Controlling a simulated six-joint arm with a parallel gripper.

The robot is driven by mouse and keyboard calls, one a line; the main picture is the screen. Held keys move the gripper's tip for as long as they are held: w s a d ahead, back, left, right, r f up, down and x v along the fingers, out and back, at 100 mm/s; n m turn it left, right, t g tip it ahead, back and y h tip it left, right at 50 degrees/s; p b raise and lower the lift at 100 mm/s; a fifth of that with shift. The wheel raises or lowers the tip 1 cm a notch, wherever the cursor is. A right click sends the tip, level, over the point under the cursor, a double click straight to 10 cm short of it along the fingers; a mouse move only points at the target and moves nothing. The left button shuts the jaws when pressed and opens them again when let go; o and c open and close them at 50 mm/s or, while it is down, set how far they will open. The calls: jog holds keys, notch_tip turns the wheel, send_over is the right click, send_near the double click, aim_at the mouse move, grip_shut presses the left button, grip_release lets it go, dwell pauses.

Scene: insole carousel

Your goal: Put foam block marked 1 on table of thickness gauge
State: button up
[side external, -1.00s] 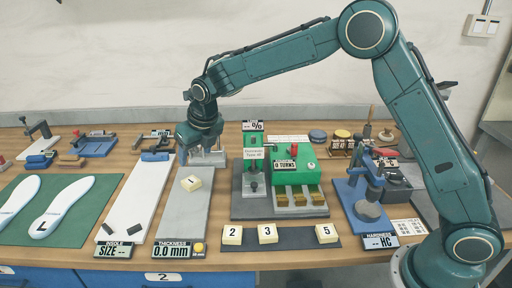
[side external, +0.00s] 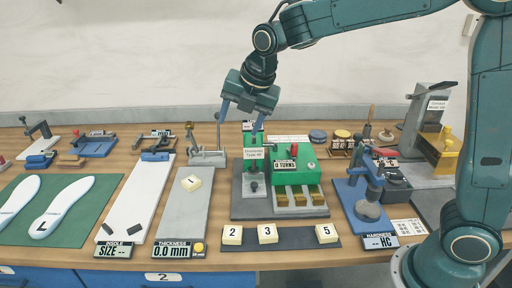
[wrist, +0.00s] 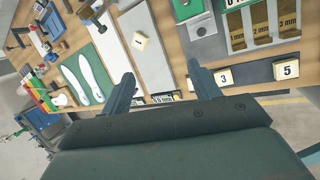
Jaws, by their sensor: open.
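The foam block marked 1 (side external: 191,183) is a small cream block. It lies slightly turned on the long grey table of the thickness gauge (side external: 182,220), and it also shows in the wrist view (wrist: 140,41). The gauge's upright stand (side external: 207,157) is at the far end of that table, and its display (side external: 172,250) at the front reads 0.0 mm.
Blocks 2 (side external: 232,235), 3 (side external: 267,234) and 5 (side external: 327,233) sit on a dark strip at the front. The green compression machine (side external: 290,180) stands behind them. The blue hardness gauge (side external: 365,195) is to the right. Insoles lie on a green mat (side external: 85,238) at left.

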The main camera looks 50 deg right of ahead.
jog(key=s+d+r+m, duration=0.2)
jog(key=s+m, duration=0.4)
jog(key=s, duration=0.1)
jog(key=s+d+r+m, duration=0.3)
jog(key=s+m, duration=0.3)
jog(key=s, duration=0.1)
jog(key=s+d+f+m, duration=0.1)
jog(key=s+m, duration=0.5)
jog(key=s, duration=0.1)
jog(key=s+d+f+m, duration=0.1)
jog(key=s+f+m, duration=0.1)
jog(key=s+m, duration=0.5)
jog(key=shift+s+f+t, duration=0.25)
jog(key=shift+s+t, duration=0.15)
jog(key=shift+s, duration=0.1)
